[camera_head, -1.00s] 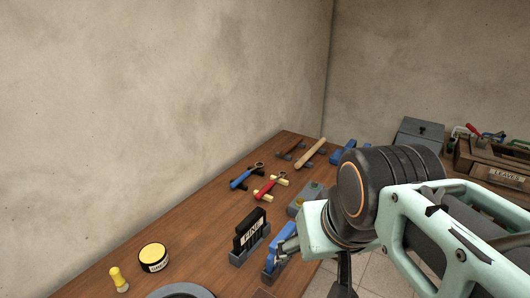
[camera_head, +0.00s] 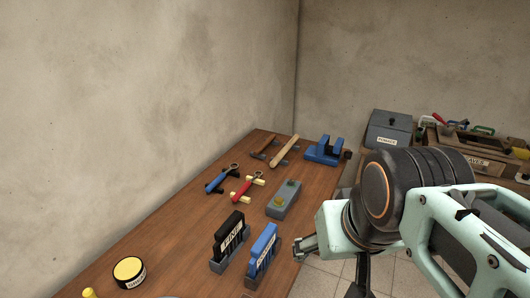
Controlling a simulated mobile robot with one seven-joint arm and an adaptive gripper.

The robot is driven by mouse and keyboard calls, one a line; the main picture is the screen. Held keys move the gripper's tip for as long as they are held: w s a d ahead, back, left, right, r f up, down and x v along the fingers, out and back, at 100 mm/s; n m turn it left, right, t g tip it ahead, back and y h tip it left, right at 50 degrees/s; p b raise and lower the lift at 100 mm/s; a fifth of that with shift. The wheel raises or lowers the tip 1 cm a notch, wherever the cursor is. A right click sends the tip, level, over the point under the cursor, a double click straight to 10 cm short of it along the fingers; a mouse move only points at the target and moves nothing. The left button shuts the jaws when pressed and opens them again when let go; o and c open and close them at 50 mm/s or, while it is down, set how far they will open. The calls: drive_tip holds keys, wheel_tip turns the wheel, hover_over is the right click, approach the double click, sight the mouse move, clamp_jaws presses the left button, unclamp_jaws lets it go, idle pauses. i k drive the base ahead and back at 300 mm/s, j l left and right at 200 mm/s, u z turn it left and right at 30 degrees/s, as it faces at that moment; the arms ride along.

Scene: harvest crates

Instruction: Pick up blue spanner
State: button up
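The blue spanner (camera_head: 215,183) lies on the wooden bench, resting across small dark supports, with its ring end pointing away to the right. A red spanner (camera_head: 241,190) lies just to its right on pale yellow supports.
A black labelled block (camera_head: 228,232) and a blue labelled block (camera_head: 264,245) stand upright in grey holders near the front. Behind are a grey block (camera_head: 284,199), hammer-like tools (camera_head: 283,151) and a blue vise (camera_head: 325,152). A yellow-topped tin (camera_head: 128,271) sits front left.

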sight(223, 176)
drive_tip(key=u, duration=0.4)
drive_tip(key=i+l+u, duration=0.1)
drive_tip(key=u, duration=0.25)
drive_tip(key=i+l+u, duration=0.1)
drive_tip(key=u, duration=0.3)
drive_tip(key=i+l+u, duration=0.1)
drive_tip(key=l+u, duration=0.2)
drive_tip(key=i+l+u, duration=0.1)
drive_tip(key=l+u, duration=0.3)
drive_tip(key=l, duration=0.3)
drive_tip(key=i+l+u, duration=0.1)
drive_tip(key=l, duration=0.35)
